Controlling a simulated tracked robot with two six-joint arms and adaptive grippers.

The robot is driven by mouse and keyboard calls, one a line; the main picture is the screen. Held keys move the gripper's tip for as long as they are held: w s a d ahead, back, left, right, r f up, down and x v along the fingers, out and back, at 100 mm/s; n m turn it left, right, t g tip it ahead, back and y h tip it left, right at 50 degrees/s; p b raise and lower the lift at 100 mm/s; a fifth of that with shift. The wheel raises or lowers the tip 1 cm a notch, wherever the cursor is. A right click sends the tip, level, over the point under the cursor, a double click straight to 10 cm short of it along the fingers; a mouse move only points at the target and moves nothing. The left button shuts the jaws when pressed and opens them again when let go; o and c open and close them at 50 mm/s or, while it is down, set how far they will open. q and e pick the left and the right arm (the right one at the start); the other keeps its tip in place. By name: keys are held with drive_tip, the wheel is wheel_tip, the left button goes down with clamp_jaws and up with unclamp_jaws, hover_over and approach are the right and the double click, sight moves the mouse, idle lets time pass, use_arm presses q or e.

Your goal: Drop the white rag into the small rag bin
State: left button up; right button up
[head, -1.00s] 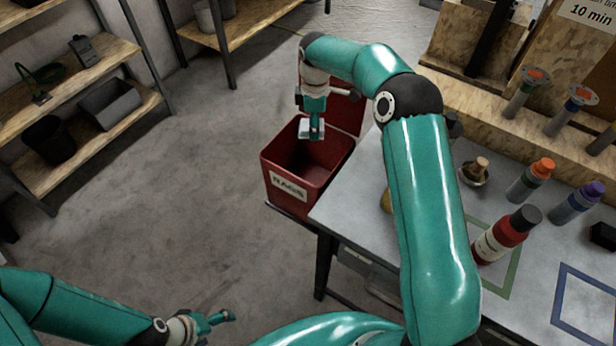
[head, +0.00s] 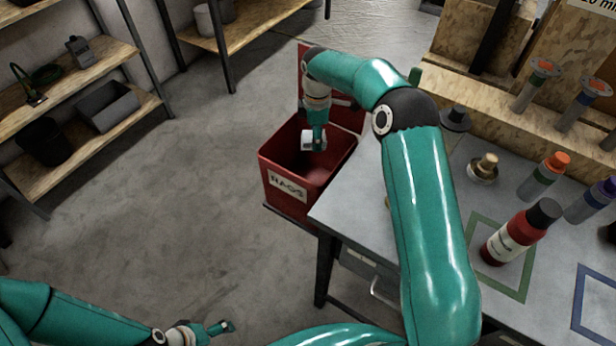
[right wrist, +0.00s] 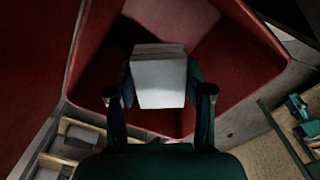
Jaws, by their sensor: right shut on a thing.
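The small rag bin (head: 281,186) is a red open box labelled RAGS, beside the left end of the workbench, with its red lid raised at the back. My right gripper (head: 313,146) points down over the bin's opening. It is shut on the white rag (right wrist: 159,80), a folded pale block that shows between the fingers in the right wrist view. The bin's red walls (right wrist: 95,45) surround the rag in that view. The rag also shows as a small white patch in the head view (head: 308,140). My left gripper (head: 222,328) is low at the bottom; its finger gap is unclear.
The workbench (head: 350,215) holds a red bottle (head: 520,232), several other bottles and a small brass-topped dish (head: 484,168). Wooden shelves (head: 100,135) stand at the left. The concrete floor (head: 190,200) between shelves and bin is clear.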

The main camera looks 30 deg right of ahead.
drive_tip(key=o, duration=1.2)
drive_tip(key=shift+o, duration=0.2)
drive_tip(key=shift+r, duration=0.15)
wheel_tip(320, 180, up, 12)
drive_tip(key=shift+f, duration=0.2)
